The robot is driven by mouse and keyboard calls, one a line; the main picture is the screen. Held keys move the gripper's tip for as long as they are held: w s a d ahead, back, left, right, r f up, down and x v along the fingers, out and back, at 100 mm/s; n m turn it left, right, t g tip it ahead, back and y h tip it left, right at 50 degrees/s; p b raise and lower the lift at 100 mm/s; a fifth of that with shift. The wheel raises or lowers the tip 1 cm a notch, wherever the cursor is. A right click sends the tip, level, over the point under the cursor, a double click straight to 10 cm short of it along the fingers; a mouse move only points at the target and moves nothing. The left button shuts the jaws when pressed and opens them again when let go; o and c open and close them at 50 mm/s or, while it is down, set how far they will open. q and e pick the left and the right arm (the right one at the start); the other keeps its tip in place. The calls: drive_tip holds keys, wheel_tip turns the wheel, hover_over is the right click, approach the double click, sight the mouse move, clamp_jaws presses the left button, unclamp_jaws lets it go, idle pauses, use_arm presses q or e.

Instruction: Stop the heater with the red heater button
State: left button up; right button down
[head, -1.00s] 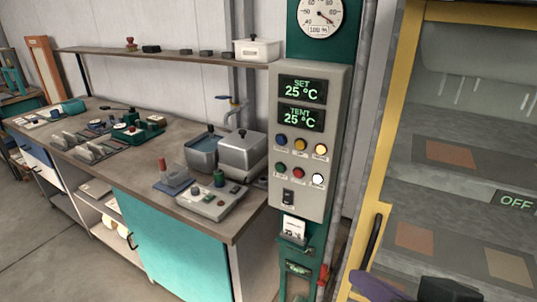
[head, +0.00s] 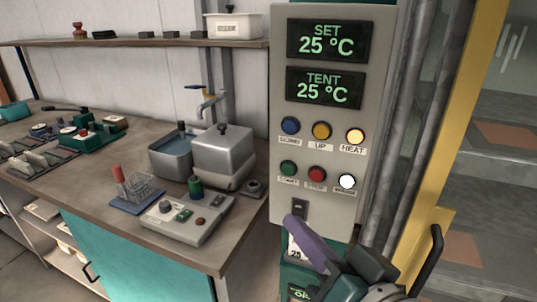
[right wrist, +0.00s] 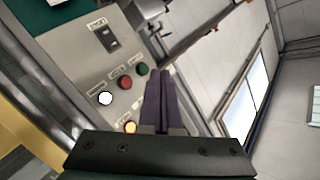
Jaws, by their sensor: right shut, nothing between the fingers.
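The grey control panel (head: 384,60) carries two rows of buttons. The red button (head: 317,174) is in the middle of the lower row, between a green button (head: 288,168) and a lit white button (head: 347,181). The red button also shows in the right wrist view (right wrist: 124,83). My right gripper (head: 293,221) has purple fingers, shut and empty. In the head view its tips appear below the button rows, near a dark switch (head: 299,208). In the right wrist view the fingers (right wrist: 160,73) lie beside the buttons; contact cannot be made out. My left gripper is not in view.
The upper row has blue (head: 290,125), yellow (head: 321,131) and glowing HEAT (head: 355,136) buttons. Both displays (head: 326,40) read 25 °C. A workbench (head: 226,250) with a steel box (head: 222,150) stands left; a yellow-framed cabinet (head: 452,130) stands right.

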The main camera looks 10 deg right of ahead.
sight(317, 175)
drive_tip(key=shift+w, duration=0.1)
drive_tip(key=w+d+b, duration=0.1)
drive_tip(key=w, duration=0.1)
drive_tip(key=w+d+b, duration=0.1)
drive_tip(key=w+d, duration=0.1)
drive_tip(key=w+d+b, duration=0.1)
drive_tip(key=w+d, duration=0.1)
drive_tip(key=w, duration=0.1)
idle(0.4)
idle(0.8)
idle(0.8)
drive_tip(key=shift+w, duration=0.15)
drive_tip(key=shift+w+d+b, duration=0.2)
drive_tip(key=shift+w+b, duration=0.05)
drive_tip(key=shift+b, duration=0.05)
